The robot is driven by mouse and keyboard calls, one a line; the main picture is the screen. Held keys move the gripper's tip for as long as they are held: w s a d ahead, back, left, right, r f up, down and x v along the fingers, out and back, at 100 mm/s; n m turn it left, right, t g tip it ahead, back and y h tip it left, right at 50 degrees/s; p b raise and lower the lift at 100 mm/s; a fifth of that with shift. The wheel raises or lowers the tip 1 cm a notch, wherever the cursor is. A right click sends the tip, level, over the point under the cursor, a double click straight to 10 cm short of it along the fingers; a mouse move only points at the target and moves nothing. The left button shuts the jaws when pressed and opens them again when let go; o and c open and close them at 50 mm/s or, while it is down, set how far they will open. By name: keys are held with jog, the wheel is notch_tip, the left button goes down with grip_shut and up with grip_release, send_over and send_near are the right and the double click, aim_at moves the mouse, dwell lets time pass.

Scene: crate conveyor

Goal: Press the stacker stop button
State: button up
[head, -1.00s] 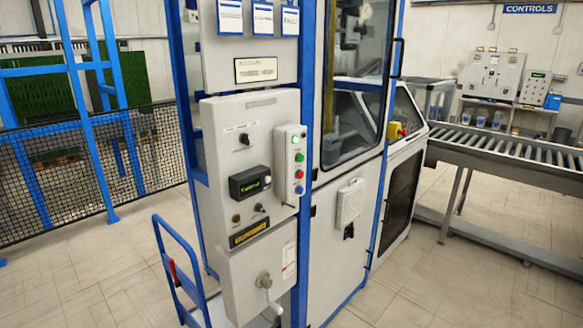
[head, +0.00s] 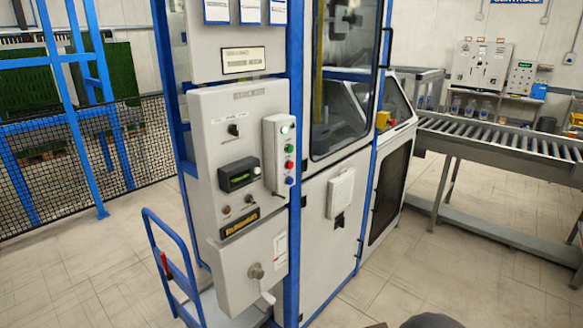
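A light grey control panel (head: 208,118) is fixed to the front of the blue-framed machine. On its right side is a narrow push-button box (head: 273,133). The box carries a pale lamp or button at the top, then a green button (head: 290,148), a red button (head: 289,164) and a blue button (head: 289,180) in a column. The red one looks like the stop button, but its label is too small to read. Nothing touches or covers the buttons. My gripper is not in view; only dark rounded parts, probably of my arm, show at the bottom edge.
A blue-handled cart (head: 165,255) stands at the panel's lower left. A black mesh fence (head: 130,150) is behind it. A roller conveyor (head: 500,140) runs to the right, with a yellow-and-red switch (head: 384,120) near its start. The tiled floor at lower right is clear.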

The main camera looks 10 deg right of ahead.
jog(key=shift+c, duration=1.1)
